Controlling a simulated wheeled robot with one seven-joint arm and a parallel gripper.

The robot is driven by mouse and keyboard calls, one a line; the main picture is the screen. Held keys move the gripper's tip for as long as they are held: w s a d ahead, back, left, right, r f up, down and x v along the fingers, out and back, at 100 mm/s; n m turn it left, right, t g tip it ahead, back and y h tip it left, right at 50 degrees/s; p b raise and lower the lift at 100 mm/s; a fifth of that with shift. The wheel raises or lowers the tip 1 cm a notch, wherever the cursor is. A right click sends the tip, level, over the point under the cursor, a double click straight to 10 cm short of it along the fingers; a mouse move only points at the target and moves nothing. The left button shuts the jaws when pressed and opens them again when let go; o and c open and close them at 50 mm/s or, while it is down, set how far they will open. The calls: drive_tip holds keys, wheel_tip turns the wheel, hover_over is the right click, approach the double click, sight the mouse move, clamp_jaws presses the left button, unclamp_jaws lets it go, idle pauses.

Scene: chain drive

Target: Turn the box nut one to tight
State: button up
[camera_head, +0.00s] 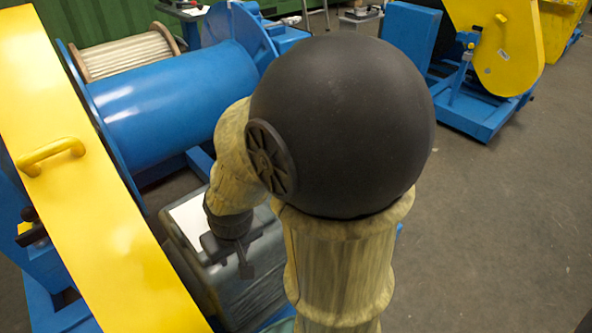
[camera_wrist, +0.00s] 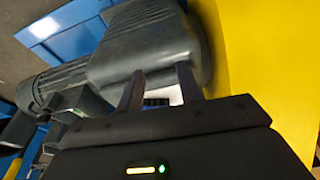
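My gripper (camera_head: 245,262) hangs at the end of my arm, beside the yellow guard and over a grey housing with a pale top (camera_head: 188,214). In the wrist view my gripper's two fingers (camera_wrist: 160,74) stand apart with nothing held between them. Beyond the fingertips is a rounded grey housing (camera_wrist: 150,38). A small dark part (camera_wrist: 157,102) and a pale patch show low between the fingers; I cannot tell what they are. I cannot make out the box nut in either view. My arm hides part of the housing in the head view.
A long yellow guard (camera_head: 95,190) with a handle (camera_head: 50,155) runs along the left; it is close at right in the wrist view (camera_wrist: 270,60). A blue drum (camera_head: 180,95) stands behind. A ribbed grey motor (camera_wrist: 65,80) lies left. Open floor (camera_head: 500,220) is at right.

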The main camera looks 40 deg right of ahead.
drive_tip(key=shift+o, duration=0.8)
drive_tip(key=shift+s, duration=0.15)
drive_tip(key=w+d+r+n+g+p, duration=0.1)
drive_tip(key=w+d+r+n+p, duration=0.2)
drive_tip(key=w+d+n+p, duration=0.4)
drive_tip(key=w+d+r+n+g+p, duration=0.1)
drive_tip(key=w+d+r+n+p, duration=0.2)
drive_tip(key=w+d, duration=0.45)
drive_tip(key=w+d+n+p, duration=0.2)
drive_tip(key=d+n, duration=0.2)
drive_tip(key=d, duration=0.5)
drive_tip(key=w+d+n+p, duration=0.3)
drive_tip(key=d+n, duration=0.1)
drive_tip(key=d, duration=0.6)
drive_tip(key=shift+w+r+n+g, duration=0.25)
drive_tip(key=shift+r+n+g, duration=0.05)
drive_tip(key=shift+r+n, duration=0.15)
drive_tip(key=shift+w+a, duration=0.15)
